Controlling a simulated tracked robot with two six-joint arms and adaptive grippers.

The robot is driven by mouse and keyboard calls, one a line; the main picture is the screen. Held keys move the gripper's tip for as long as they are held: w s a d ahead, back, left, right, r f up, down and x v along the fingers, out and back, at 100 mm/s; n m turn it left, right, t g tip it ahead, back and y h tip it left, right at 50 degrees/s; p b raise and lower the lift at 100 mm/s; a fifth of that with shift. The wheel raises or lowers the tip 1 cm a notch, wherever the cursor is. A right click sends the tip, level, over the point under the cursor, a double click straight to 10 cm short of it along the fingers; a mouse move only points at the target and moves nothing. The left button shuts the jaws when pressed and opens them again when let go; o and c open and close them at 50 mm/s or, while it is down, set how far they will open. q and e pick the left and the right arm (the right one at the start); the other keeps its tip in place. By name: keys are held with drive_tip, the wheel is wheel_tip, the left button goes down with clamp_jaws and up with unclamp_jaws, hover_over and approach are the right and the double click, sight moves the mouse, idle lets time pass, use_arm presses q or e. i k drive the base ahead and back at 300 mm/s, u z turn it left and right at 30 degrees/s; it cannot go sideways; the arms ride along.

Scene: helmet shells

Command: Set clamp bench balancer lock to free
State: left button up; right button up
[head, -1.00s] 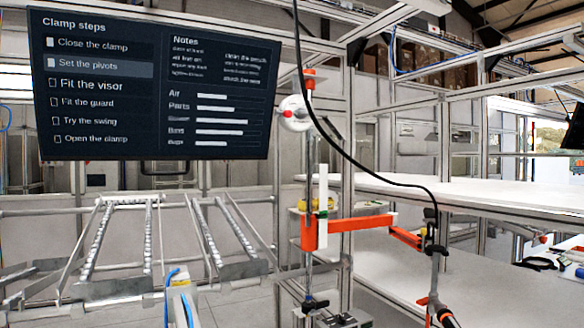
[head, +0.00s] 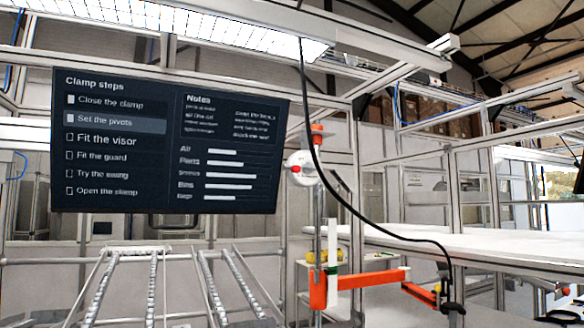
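A round white housing (head: 303,160), which looks like the balancer, sits on an upright post in the middle of the head view. A small red knob (head: 296,169) shows on its left face. I cannot tell which setting the lock is in. An orange cap (head: 317,128) is above the housing. A black cable (head: 345,190) hangs in front of the post and curves down to the right. Lower on the post is an orange bracket arm (head: 360,281) with a white upright strip (head: 332,245). Neither of my grippers is in view.
A dark screen (head: 165,140) listing clamp steps hangs left of the post, with "Set the pivots" highlighted. Sloping roller rails (head: 150,285) are below it. A white bench top (head: 480,245) is at the right. Aluminium frame beams (head: 400,80) cross above.

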sight(296, 169)
drive_tip(key=z, duration=0.2)
drive_tip(key=i, duration=0.2)
drive_tip(key=u, duration=2.9)
drive_tip(key=k, duration=1.65)
drive_tip(key=z, duration=1.35)
drive_tip(key=i, duration=0.65)
drive_tip(key=u, duration=0.2)
